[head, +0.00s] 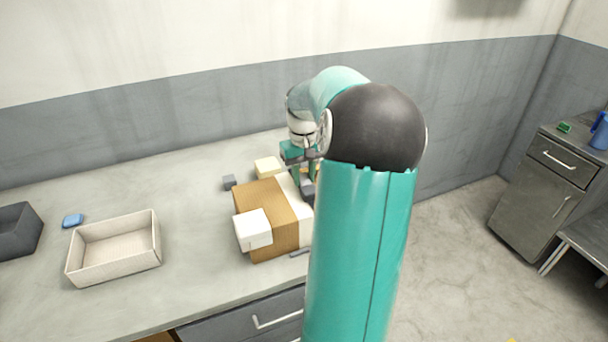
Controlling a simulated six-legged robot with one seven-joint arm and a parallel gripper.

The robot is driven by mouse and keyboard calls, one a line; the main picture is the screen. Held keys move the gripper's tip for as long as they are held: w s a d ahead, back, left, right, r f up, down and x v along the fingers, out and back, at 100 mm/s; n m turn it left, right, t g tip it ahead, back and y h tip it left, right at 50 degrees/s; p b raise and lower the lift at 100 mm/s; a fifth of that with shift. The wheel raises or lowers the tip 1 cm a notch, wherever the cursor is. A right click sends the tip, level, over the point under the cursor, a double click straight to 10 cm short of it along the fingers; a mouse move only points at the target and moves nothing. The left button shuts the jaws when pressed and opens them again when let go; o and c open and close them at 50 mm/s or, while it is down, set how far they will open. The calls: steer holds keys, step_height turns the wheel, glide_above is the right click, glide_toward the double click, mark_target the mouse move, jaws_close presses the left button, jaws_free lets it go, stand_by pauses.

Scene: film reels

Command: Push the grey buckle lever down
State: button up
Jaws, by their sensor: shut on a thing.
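A brown case (265,195) lies on the bench with a cream band (290,192) across its right part. A small grey piece, which looks like the buckle lever (308,189), shows at the band's right side, partly hidden by my arm. My gripper (304,178) points down there, over the right end of the case, and is shut on that grey piece. The fingertips are small and half hidden, so the exact contact and the lever's tilt cannot be made out.
A white block (253,229) sits at the case's front left. A cream block (268,167) and a small dark grey block (229,182) stand behind it. An open cream tray (157,240), a blue block (73,221) and a dark bin (17,229) are at left. Bench between is clear.

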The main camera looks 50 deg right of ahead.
steer(key=g, duration=0.1)
steer(key=y, duration=0.1)
steer(key=g, duration=0.1)
steer(key=shift+w+d+f+g+y, duration=0.15)
steer(key=shift+w+f+g+y, duration=0.15)
steer(key=shift+w, duration=0.05)
steer(key=shift+g+y, duration=0.3)
steer(key=shift+g, duration=0.2)
steer(key=o, duration=1)
steer(key=v, duration=1.3)
steer(key=shift+w+d+r, duration=0.15)
steer(key=shift+w+r, duration=0.05)
steer(key=shift+r, duration=0.15)
